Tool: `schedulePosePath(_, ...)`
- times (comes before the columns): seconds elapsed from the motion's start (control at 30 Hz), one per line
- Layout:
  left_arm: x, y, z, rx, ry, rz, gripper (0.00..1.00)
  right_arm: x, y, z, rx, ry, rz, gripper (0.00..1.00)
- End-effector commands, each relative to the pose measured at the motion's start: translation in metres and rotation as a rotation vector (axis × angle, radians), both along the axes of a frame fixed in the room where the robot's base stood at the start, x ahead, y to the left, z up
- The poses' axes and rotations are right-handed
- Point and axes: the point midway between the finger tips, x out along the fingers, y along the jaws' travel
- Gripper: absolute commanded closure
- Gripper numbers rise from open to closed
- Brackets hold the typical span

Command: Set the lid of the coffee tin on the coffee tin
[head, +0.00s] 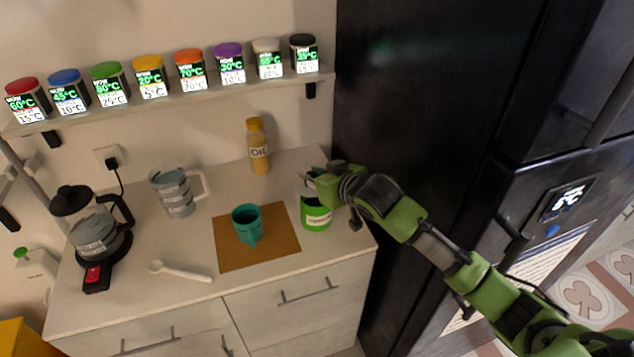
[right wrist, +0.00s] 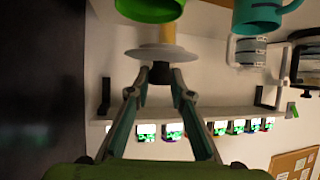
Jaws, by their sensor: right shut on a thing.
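The coffee tin (head: 316,216) is a bright green can with a white label, near the right end of the counter. Its green edge also shows at the top of the right wrist view (right wrist: 150,8), which appears upside down. My right gripper (right wrist: 160,74) is shut on the lid (right wrist: 162,53), a pale round disc, holding it by its underside-facing knob in that picture. The lid looks apart from the tin, with a gap between them. In the head view my right gripper (head: 314,178) is just above the tin and mostly hides the lid. My left gripper is not in view.
A teal mug (head: 247,224) stands on a brown mat (head: 265,258) left of the tin. An oil bottle (head: 258,150) stands behind. A black fridge (head: 420,100) rises close on the right. A jug (head: 176,195), coffee pot (head: 95,232) and spoon (head: 182,272) are farther left.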

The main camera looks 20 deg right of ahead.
Motion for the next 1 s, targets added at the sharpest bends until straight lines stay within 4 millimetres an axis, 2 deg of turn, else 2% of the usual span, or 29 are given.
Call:
schedulePosePath(0.3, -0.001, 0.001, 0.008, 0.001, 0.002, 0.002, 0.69, 0.014, -0.019, -0.027, -0.002, 0.001, -0.001, 1.00)
schedulePosePath(0.5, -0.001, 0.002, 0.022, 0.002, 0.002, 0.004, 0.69, 0.013, -0.017, -0.051, 0.001, -0.001, 0.001, 1.00)
schedulePosePath(0.73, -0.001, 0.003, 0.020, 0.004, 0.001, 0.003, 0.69, 0.013, -0.016, -0.056, 0.001, -0.002, 0.002, 1.00)
schedulePosePath(0.77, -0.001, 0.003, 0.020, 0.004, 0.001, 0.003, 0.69, 0.013, -0.016, -0.056, 0.001, -0.002, 0.002, 0.75)
schedulePosePath(0.8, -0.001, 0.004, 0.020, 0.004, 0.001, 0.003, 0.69, 0.013, -0.016, -0.056, 0.001, -0.002, 0.002, 0.64)
schedulePosePath(1.0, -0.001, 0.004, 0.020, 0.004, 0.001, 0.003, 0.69, 0.013, -0.016, -0.056, 0.000, -0.002, 0.001, 0.63)
